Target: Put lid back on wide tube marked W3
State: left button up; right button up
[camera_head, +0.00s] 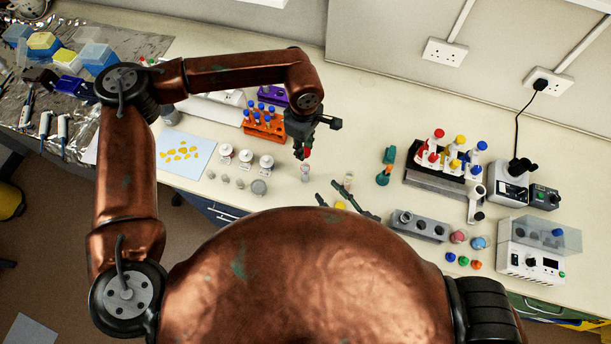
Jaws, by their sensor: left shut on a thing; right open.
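My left gripper (303,146) points down over the middle of the bench, shut on a small red lid (307,154). A clear tube (305,173) stands upright just below the red lid, and a small gap seems to separate them. No W3 mark is legible at this size. My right gripper (326,190) is low in the picture, to the lower right of the tube. Its dark fingers are open, and my copper body hides the rest of it. Another small pale tube (348,179) stands to the right of the clear tube.
An orange rack (262,131) of blue-capped tubes stands behind left. A grey block (430,231) and loose coloured caps (458,237) lie right, with a dark rack (440,184) behind.

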aim_at(308, 172)
jog(key=shift+s+f, duration=0.25)
jog(key=shift+w, duration=0.2)
jog(key=x, duration=1.1)
jog(key=shift+w+a, duration=0.3)
jog(key=shift+c, duration=0.5)
grip_shut()
